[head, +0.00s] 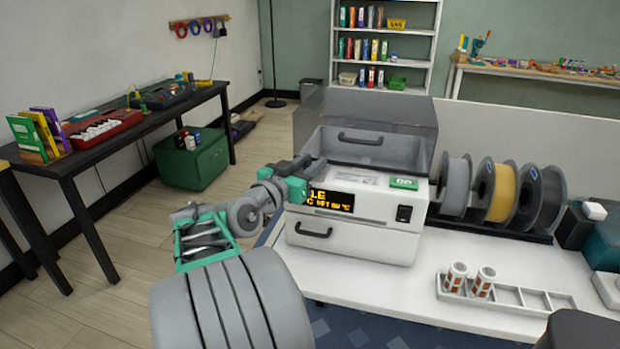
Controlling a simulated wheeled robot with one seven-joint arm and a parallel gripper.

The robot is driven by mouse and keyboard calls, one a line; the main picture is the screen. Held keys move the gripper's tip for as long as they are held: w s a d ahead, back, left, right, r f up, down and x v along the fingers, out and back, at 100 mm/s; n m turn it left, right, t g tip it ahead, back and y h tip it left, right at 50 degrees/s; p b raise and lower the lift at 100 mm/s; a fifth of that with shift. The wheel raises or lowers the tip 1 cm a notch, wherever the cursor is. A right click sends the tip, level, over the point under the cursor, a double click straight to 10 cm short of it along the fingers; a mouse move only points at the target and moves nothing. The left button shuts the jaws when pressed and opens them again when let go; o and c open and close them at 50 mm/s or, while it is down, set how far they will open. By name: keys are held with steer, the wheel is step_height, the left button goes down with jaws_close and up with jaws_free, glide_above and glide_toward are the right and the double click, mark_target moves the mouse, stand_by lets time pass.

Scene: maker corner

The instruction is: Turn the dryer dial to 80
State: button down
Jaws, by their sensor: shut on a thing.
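The dryer (350,231) is a white box on the white table, with a clear lid raised at its back. A black switch (404,213) is to the display's right. My gripper (309,170) is at the upper left of the dryer's front, shut on the dial. The dial itself is hidden behind my gripper, so its pointer cannot be seen.
Filament spools (502,192) stand in a rack right of the dryer. A white tray (507,295) with two cups is at the table's front right.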

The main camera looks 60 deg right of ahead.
steer(key=shift+m+g, duration=0.4)
steer(key=shift+g, duration=0.2)
steer(key=c, duration=1.1)
jaws_free()
